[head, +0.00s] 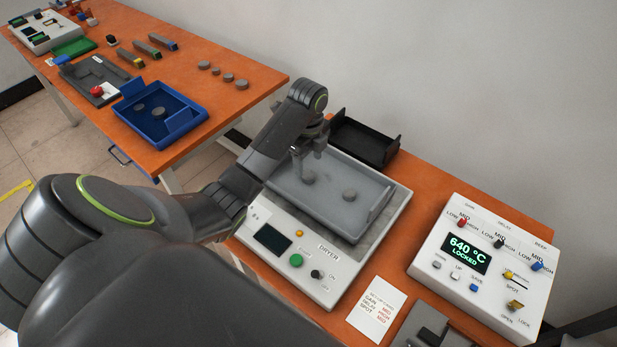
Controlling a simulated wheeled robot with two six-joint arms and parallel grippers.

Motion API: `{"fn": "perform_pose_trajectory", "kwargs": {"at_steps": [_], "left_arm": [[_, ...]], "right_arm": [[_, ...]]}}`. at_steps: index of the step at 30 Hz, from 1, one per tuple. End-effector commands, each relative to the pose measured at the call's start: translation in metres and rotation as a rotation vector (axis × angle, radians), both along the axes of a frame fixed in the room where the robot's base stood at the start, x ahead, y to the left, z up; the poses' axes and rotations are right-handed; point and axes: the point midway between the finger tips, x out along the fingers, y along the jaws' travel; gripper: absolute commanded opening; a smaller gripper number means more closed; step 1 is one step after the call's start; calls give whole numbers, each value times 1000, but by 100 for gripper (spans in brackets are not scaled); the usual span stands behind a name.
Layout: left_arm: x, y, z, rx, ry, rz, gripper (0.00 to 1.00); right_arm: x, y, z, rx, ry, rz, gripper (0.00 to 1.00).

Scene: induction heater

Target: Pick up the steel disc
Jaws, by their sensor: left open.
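Two small grey steel discs lie in the grey tray (345,225) on the white dryer (325,275). One disc (308,178) is at the tray's left, right by the fingertips of my left gripper (307,166). The other disc (349,195) lies nearer the middle of the tray. My left gripper points down over the tray and is open. I cannot tell whether its fingers are around the first disc or above it. My right gripper is not in view.
A black bin (365,142) stands behind the dryer. A white control box (483,268) reading 640 °C LOCKED and a card (377,310) are to the right. The far orange table (215,100) holds a blue tray (125,120) with discs and several loose discs (228,77).

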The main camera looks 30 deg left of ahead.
Motion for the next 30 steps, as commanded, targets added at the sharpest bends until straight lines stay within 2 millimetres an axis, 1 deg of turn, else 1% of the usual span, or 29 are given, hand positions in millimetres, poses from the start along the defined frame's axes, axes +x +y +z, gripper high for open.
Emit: {"fn": "perform_pose_trajectory", "kwargs": {"at_steps": [2,6,10,13,19,20,30], "left_arm": [[0,0,-6,-1,3,1,59],[1,0,-27,-2,5,1,59],[1,0,-45,-1,2,1,59],[1,0,-50,0,1,0,59],[1,0,-51,1,0,0,59],[1,0,-51,1,0,0,56],[1,1,-50,1,0,0,12]], "right_arm": [[1,0,3,0,-1,0,0],[3,0,10,0,-3,0,0],[5,0,10,1,-7,2,0],[7,0,10,0,-10,2,0],[8,0,10,0,-12,2,0],[8,0,10,0,-12,2,0],[8,0,10,0,-12,2,0]]}}
